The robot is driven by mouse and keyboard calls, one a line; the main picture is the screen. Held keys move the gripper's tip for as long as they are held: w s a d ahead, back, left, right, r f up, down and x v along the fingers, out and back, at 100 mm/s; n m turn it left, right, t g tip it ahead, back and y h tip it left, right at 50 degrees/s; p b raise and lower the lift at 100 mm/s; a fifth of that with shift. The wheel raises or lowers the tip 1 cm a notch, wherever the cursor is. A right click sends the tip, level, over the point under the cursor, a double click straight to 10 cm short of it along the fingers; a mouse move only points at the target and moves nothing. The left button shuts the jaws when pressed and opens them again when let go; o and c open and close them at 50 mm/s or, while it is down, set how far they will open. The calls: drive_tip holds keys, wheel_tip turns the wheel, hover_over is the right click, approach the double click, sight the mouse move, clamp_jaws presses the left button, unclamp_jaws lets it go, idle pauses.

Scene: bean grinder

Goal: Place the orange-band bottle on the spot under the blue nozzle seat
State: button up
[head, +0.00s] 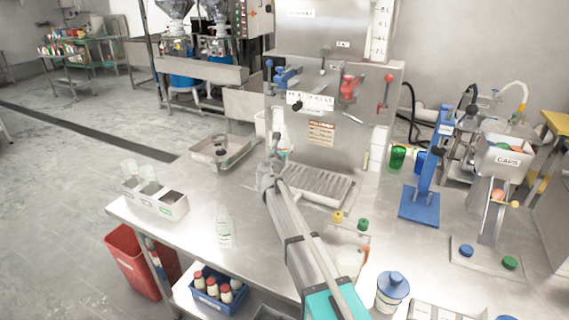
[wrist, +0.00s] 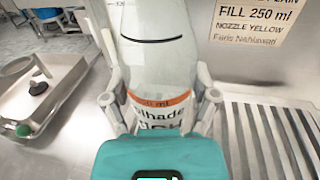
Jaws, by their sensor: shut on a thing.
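The orange-band bottle (wrist: 158,52) is upright between my gripper's fingers in the wrist view; its orange band shows just above the teal gripper body. My gripper (wrist: 160,100) is shut on it. In the head view my gripper (head: 270,172) is beside the left end of the drip grate (head: 325,186), in front of the steel filling machine. The blue nozzle seat (head: 287,77) is on the machine's upper left, above the gripper. The spot under it is largely hidden by my arm. Whether the bottle's base touches a surface cannot be seen.
A red nozzle (head: 350,88) is to the right of the blue one. A clear bottle (head: 224,228) stands on the table left of my arm. A steel tray (head: 221,150) and a white bin box (head: 155,200) are at left. A blue press stand (head: 420,205) is at right.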

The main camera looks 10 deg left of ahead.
drive_tip(key=shift+w+f, duration=0.3)
drive_tip(key=shift+f, duration=0.1)
drive_tip(key=shift+w+a+f+b, duration=0.1)
drive_tip(key=shift+w+f+b, duration=0.35)
drive_tip(key=shift+b, duration=0.25)
drive_tip(key=shift+f+b, duration=1.45)
drive_tip(key=shift+f, duration=0.1)
drive_tip(key=o, duration=0.7)
drive_tip(key=shift+f, duration=0.1)
drive_tip(key=shift+o, duration=0.2)
drive_tip(key=shift+r, duration=0.25)
